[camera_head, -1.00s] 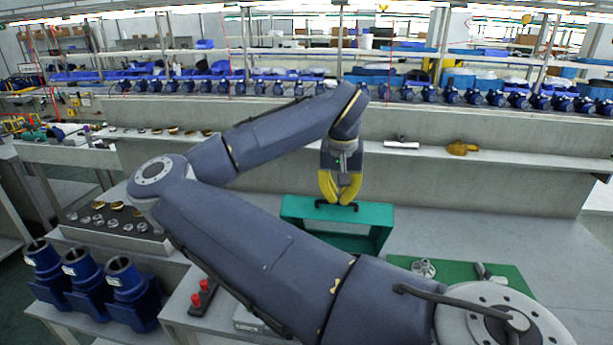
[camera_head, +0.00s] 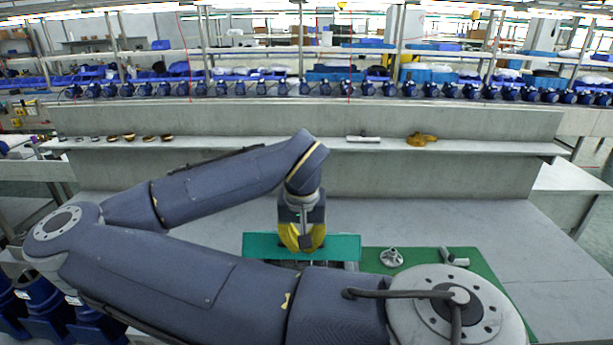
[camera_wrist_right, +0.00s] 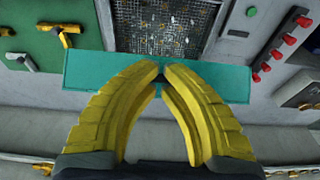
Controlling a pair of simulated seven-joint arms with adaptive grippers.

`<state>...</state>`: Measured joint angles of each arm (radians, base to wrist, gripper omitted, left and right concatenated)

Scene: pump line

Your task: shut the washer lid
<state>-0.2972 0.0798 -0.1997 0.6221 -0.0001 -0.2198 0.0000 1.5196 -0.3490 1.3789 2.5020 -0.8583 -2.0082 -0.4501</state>
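The teal washer lid (camera_head: 345,247) shows as a flat band in the middle of the head view. It also crosses the right wrist view (camera_wrist_right: 85,80). A wire-mesh basket (camera_wrist_right: 160,28) with small parts shows uncovered beside it, so the lid does not lie over that part. My right gripper (camera_head: 304,244) has yellow fingers at the lid's face. In the wrist view its fingertips (camera_wrist_right: 162,70) come together at the lid. A dark piece shows by the tips, but I cannot tell whether it is the handle or whether it is gripped. My left gripper is not in view.
A green mat (camera_head: 375,262) with a metal flanged part (camera_head: 391,257) lies right of the lid. Red knobs (camera_wrist_right: 289,38) stand on the washer's other side. A shelf (camera_head: 480,147) with small parts runs behind. Grey bench (camera_head: 500,225) at the right is clear.

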